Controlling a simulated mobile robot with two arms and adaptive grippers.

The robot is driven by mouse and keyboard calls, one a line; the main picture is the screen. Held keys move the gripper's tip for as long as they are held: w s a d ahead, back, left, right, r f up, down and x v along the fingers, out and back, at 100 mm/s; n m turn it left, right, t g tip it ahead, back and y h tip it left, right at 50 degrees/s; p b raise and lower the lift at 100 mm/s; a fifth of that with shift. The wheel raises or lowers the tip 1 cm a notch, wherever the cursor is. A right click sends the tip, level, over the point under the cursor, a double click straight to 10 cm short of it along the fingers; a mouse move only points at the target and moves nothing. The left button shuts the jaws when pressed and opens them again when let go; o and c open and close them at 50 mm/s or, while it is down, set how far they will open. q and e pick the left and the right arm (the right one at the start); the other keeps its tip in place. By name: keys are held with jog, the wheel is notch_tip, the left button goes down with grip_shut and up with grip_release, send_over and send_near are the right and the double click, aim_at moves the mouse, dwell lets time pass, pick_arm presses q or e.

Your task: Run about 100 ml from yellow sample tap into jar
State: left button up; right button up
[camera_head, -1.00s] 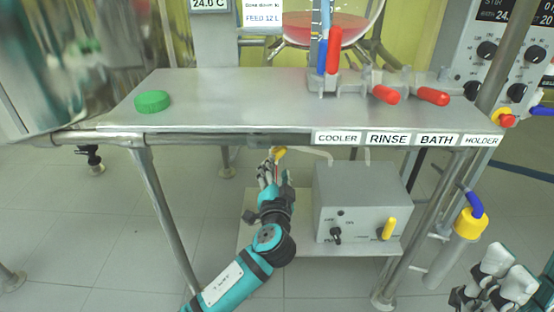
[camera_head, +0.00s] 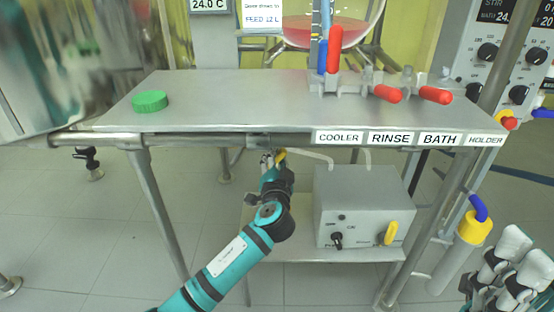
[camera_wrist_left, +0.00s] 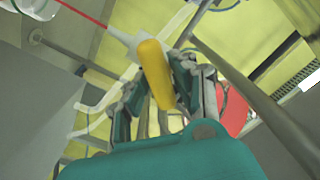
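The yellow tap handle (camera_head: 281,154) is under the bench's front edge. In the left wrist view the handle (camera_wrist_left: 156,74) lies between my left gripper's fingers (camera_wrist_left: 160,98), which stand apart, with no clear grip. A pale spout (camera_wrist_left: 122,36) joins it, and a thin red line (camera_wrist_left: 82,13) runs from there toward a clear rounded glass edge (camera_wrist_left: 38,8); whether this is the jar, I cannot tell. In the head view my left gripper (camera_head: 271,164) is just below the handle and partly hidden. My right gripper (camera_head: 512,265) is at lower right, empty, fingers apart.
A green cap (camera_head: 150,101) lies on the steel bench (camera_head: 230,95). A grey control box (camera_head: 360,205) stands on the lower shelf (camera_head: 290,248). Bench legs flank the arm. Red-handled valves (camera_head: 387,94) and a flask of pink liquid (camera_head: 325,30) are at the back.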

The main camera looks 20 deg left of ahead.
pick_arm(q)
grip_shut()
